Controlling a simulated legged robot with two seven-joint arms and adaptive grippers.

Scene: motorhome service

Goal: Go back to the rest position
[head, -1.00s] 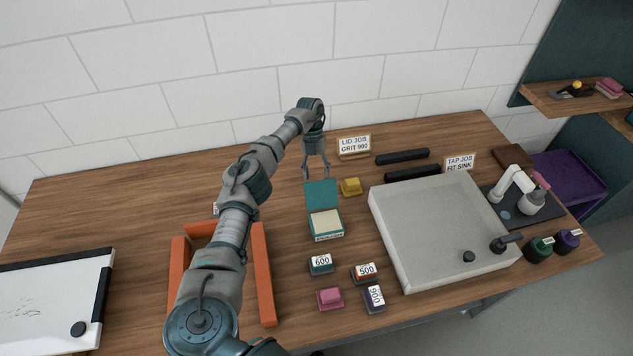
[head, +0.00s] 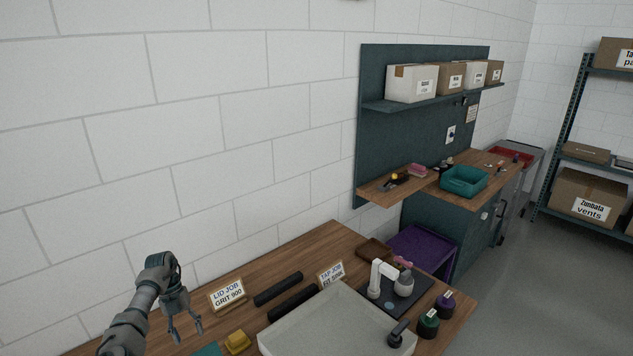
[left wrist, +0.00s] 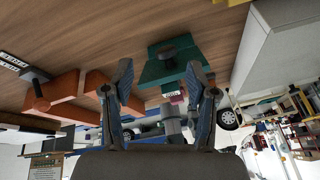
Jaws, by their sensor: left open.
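My left gripper (head: 185,328) is open and empty above the back of the wooden table, pointing down, left of the LID JOB GRIT 900 sign (head: 228,295). In the left wrist view its two fingers (left wrist: 160,95) stand apart with nothing between them. A yellow block (head: 237,342) lies to the right of the gripper in the head view. The teal lid edge (head: 208,349) shows at the bottom. My right gripper is not in view.
A pale sink (head: 330,325) fills the front of the table. Black bars (head: 278,289), the TAP JOB sign (head: 331,273), a white tap (head: 381,277) and green and purple bottles (head: 428,322) stand around it. A wall shelf with boxes (head: 412,84) is beyond.

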